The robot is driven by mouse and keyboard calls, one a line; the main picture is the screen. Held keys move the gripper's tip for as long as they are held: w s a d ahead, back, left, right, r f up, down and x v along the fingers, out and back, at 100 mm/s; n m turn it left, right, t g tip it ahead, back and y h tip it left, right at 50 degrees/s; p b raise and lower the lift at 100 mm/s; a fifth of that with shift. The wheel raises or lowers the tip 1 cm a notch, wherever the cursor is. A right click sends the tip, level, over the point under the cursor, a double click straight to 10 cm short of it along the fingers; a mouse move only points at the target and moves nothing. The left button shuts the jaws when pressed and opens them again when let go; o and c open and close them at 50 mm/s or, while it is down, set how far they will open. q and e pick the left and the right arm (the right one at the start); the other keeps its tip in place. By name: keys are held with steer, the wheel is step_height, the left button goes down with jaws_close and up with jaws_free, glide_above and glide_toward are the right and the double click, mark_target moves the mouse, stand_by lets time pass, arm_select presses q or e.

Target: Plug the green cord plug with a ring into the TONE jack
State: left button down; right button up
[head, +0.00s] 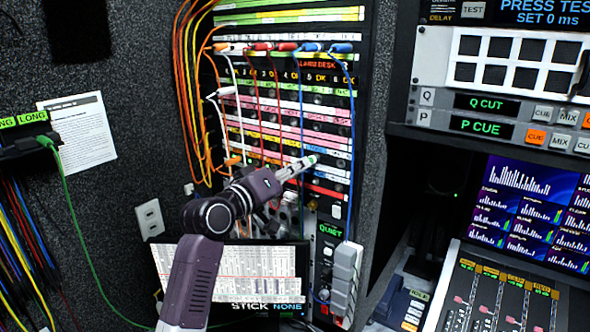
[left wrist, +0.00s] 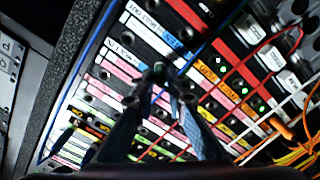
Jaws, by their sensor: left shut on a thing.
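My left gripper (head: 304,163) is shut at the lower right part of the patch panel (head: 313,112). A small white and green piece, apparently the green cord plug (head: 312,158), shows at its fingertips. The fingers also show in the left wrist view (left wrist: 160,80), closing together on a small dark tip in front of the jack rows. The fingers hide most of the plug, and I cannot make out its ring. I cannot tell whether its tip touches the panel. I cannot read a TONE label in either view. My right gripper is not in view.
Orange, white, red and blue cords (head: 341,47) are plugged along the panel's top and hang across it. A green cord (head: 70,200) hangs from the box labelled LONG (head: 30,142) at left. A screen (head: 235,275) stands below; a console is at right.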

arm_select(q)
steer(key=shift+w+d, duration=0.15)
steer(key=shift+w, duration=0.05)
steer(key=c, duration=1.8)
jaws_free()
steer(key=shift+c, duration=0.2)
steer(key=v, duration=1.2)
